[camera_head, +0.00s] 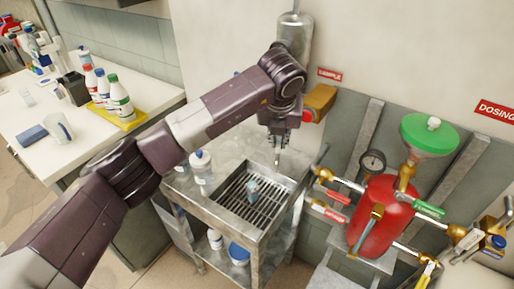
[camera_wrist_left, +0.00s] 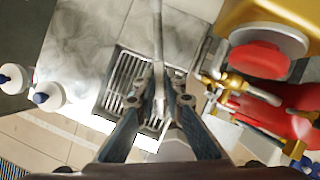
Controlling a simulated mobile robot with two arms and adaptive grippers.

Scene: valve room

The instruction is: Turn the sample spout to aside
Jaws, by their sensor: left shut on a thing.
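The sample spout (camera_head: 277,160) is a thin grey metal pipe, hanging above the sink grate by the wall under the red SAMPLE sign (camera_head: 329,74). In the left wrist view the spout (camera_wrist_left: 157,35) runs down from the top edge to between my fingers. My left gripper (camera_head: 279,146) is shut on it; its two dark fingers (camera_wrist_left: 158,88) close around the pipe from both sides. My wrist hides the spout's upper part in the head view. My right gripper is not in view.
A brass-coloured block with a red knob (camera_head: 318,103) is close right of my gripper. A red vessel (camera_head: 381,215) with valves stands further right.

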